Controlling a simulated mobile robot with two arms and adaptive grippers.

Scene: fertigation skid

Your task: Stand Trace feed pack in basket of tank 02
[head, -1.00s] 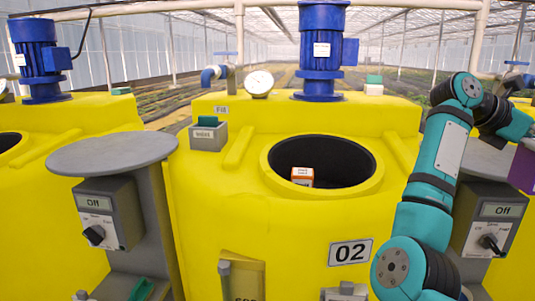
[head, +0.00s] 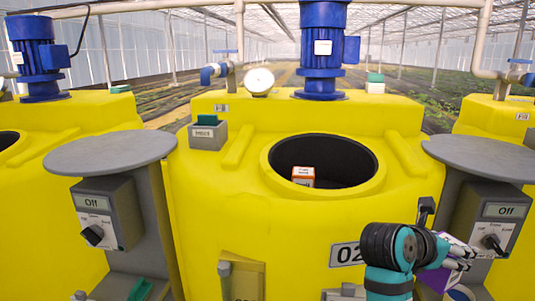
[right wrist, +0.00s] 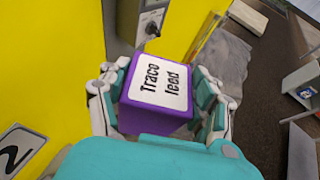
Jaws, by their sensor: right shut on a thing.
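The Trace feed pack (right wrist: 160,88) is a purple box with a white labelled top. My right gripper (right wrist: 160,100) is shut on it, one finger on each side. In the head view the pack (head: 457,252) shows in part beside my right gripper (head: 455,262), in front of tank 02 at the lower right. Tank 02 (head: 225,180) is yellow with a round dark opening (head: 345,148) on top. A white and orange pack (head: 302,176) stands inside the opening. The basket itself is hard to make out in the dark. My left gripper is not in view.
A grey round table (head: 485,158) with a switch box reading Off (head: 490,222) stands right of tank 02. Another round table (head: 110,152) and switch box (head: 100,218) stand left. A blue motor (head: 322,55) rises behind the opening.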

